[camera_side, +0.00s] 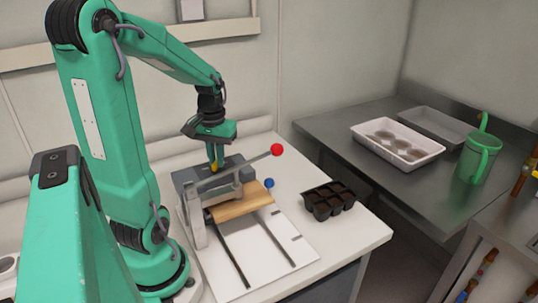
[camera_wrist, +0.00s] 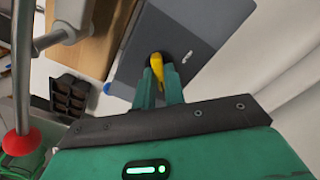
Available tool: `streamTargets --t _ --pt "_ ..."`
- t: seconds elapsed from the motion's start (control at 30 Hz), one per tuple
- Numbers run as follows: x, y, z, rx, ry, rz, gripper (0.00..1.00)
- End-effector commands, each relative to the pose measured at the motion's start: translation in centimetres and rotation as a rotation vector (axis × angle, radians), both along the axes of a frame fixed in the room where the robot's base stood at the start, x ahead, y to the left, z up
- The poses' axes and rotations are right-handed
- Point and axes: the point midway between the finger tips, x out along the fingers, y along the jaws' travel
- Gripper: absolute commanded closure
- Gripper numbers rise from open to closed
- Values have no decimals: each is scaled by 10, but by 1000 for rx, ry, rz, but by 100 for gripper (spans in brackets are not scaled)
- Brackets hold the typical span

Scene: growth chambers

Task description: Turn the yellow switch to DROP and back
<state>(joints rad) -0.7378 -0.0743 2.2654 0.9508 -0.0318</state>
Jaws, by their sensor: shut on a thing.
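The yellow switch (camera_wrist: 157,60) sits on top of a dark grey box (camera_wrist: 205,40) in the wrist view. In the side view the switch (camera_side: 213,166) shows as a small yellow bit on the grey box (camera_side: 184,180). My gripper (camera_side: 214,160) points down over the box, and in the wrist view its two green fingers (camera_wrist: 158,82) are shut on the switch. The fingers hide part of the switch. I cannot read any DROP marking in either view.
A lever with a red knob (camera_side: 277,150) reaches out beside my gripper, above a wooden block (camera_side: 240,203). A blue knob (camera_side: 269,183) and a black cell tray (camera_side: 328,201) are to the right. A white tray (camera_side: 357,130) and green watering can (camera_side: 470,165) stand on the metal bench.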

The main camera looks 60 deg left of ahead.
Motion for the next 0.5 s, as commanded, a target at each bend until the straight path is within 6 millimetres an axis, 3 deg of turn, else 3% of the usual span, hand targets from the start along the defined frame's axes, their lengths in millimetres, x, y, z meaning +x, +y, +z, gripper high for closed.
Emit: streamTargets --t 0.2,0.23,0.3,0.5 --pt "0 0 1 1 -1 -2 100" --pt "0 0 1 1 -1 -2 83" --pt "0 0 1 1 -1 -1 69" --pt "0 0 0 1 -1 0 67"
